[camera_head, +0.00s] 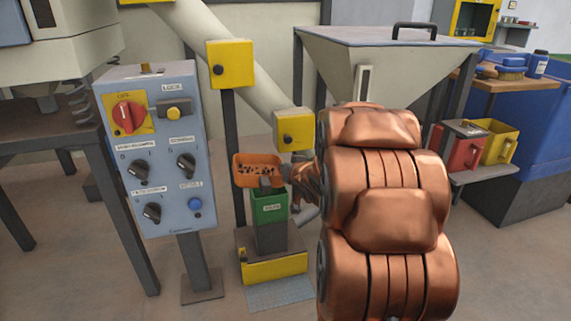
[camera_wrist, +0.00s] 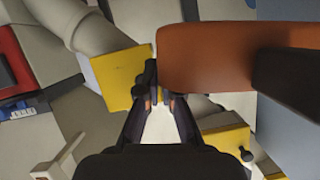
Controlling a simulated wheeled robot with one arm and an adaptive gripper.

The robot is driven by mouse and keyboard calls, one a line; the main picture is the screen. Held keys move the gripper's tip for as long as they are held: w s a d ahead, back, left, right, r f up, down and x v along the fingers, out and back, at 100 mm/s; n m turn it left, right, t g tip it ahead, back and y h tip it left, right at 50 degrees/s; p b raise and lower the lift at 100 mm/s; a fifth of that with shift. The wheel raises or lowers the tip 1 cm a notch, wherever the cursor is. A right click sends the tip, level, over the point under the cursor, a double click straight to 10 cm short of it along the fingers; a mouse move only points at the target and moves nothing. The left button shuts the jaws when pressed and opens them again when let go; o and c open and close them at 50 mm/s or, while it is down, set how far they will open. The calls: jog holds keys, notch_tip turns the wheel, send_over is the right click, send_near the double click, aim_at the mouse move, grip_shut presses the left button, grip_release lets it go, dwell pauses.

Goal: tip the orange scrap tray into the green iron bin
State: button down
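The orange scrap tray (camera_head: 240,181) is in the air just above the green iron bin (camera_head: 275,209) in the head view. Dark bits of scrap show inside the tray. I cannot tell how far it is tilted. My gripper (camera_head: 286,172) is at the tray's right side, partly hidden by my copper-coloured arm. In the wrist view the tray (camera_wrist: 205,60) fills the upper right, and my gripper's fingers (camera_wrist: 160,98) close together at its left edge; the exact grip is hard to see. The bin stands upright, with its opening partly hidden behind the tray and gripper.
The bin stands on a grey and yellow base (camera_head: 275,268). A blue-grey control panel (camera_head: 155,150) is close on the left. Yellow boxes on a post (camera_head: 229,64) and a hopper (camera_head: 385,60) stand behind. Red (camera_head: 459,150) and yellow (camera_head: 497,146) bins sit at the right.

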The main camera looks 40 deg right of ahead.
jog(key=shift+w+d+f+m+t+y+p, duration=0.8)
jog(key=shift+w+f+m+t+y+p, duration=0.6)
jog(key=shift+w+f+m+p, duration=2.05)
jog(key=w+a+f+m+t+b, duration=0.2)
jog(key=a+f+m+t+b, duration=0.3)
jog(key=m, duration=0.5)
jog(key=shift+s+d+r+n+g+h+p, duration=0.1)
jog(key=shift+s+d+r+n+g+p, duration=0.35)
jog(key=shift+s+r+n+g, duration=1.25)
jog(key=shift+s+d+r+n+g+h+p, duration=0.1)
jog(key=shift+s+d+r+n+g, duration=0.5)
jog(key=shift+n, duration=2.05)
jog(key=shift+s+d+r+n+g+h+p, duration=0.1)
jog(key=shift+s+d+r+n+g+p, duration=0.45)
jog(key=shift+r+n, duration=1.4)
jog(key=shift+s+r+n+g+h+b, duration=0.35)
jog(key=shift+s+r+n+b, duration=0.2)
jog(key=shift+s+n, duration=0.15)
jog(key=shift+s+r+n+g+h+b, duration=0.3)
jog(key=shift+s+r+n+b, duration=0.2)
jog(key=shift+s+n, duration=0.15)
jog(key=shift+s+a+r+n+g+h+b, duration=0.15)
jog(key=shift+s+r+n+g+h+b, duration=0.35)
jog(key=shift+s+r+n+b, duration=0.55)
